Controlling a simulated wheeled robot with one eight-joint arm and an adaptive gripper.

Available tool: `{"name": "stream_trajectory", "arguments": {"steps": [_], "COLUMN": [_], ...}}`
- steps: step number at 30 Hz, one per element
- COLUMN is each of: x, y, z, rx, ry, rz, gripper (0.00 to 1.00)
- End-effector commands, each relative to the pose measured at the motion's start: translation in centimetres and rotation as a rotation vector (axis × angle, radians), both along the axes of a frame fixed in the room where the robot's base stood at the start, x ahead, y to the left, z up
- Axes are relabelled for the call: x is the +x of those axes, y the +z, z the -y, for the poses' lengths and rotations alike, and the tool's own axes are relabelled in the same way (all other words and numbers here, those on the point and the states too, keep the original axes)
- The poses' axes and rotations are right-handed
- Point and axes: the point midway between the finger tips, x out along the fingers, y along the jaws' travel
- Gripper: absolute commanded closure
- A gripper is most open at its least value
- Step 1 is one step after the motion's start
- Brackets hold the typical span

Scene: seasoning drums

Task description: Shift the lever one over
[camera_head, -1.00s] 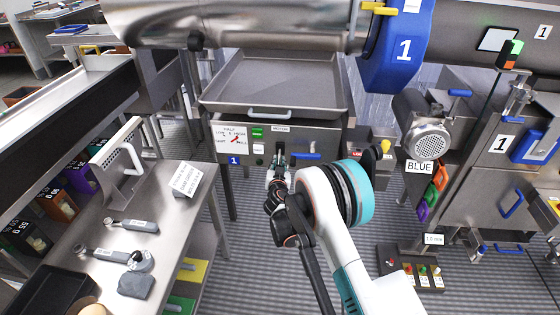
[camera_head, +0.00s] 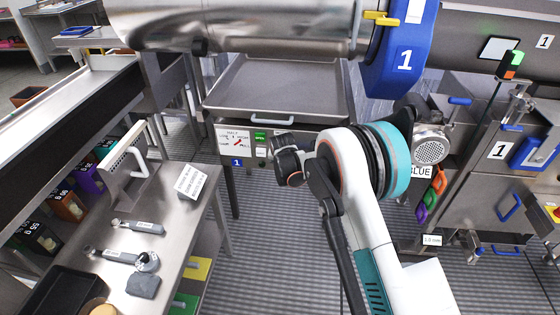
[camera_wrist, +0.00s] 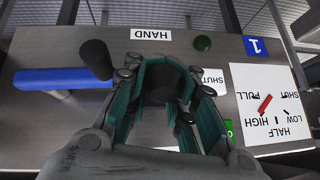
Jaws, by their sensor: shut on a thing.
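The control panel (camera_head: 228,146) under the steel tray has a white diagram sign (camera_wrist: 268,105) marked HALF, LOW, HIGH, SHUT and FULL. In the wrist view the panel appears upside down. My gripper (camera_wrist: 165,100) has its teal-padded fingers closed around a dark, rounded lever end (camera_wrist: 165,84), which they partly hide. A blue bar handle (camera_wrist: 62,78) lies level at the left, and a black knob (camera_wrist: 97,58) sticks out close beside my fingers. In the head view my wrist hides the fingers and the lever.
The steel tray (camera_head: 228,95) juts out above the panel, below a large drum with a blue end ring (camera_head: 405,65). A bench (camera_head: 165,205) with scoops stands at the left. A second machine (camera_head: 480,175) stands at the right. Striped floor lies between.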

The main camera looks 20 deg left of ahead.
Motion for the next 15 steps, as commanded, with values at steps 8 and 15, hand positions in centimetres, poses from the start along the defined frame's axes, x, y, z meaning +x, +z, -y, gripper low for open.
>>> {"name": "stream_trajectory", "arguments": {"steps": [8, 15], "x": [0.47, 0.54], "y": [0.95, 1.10], "z": [-0.07, -0.12], "rx": [-0.032, -0.043], "ry": [-0.001, -0.001], "rz": [-0.130, -0.175], "gripper": [1.00, 1.00]}}
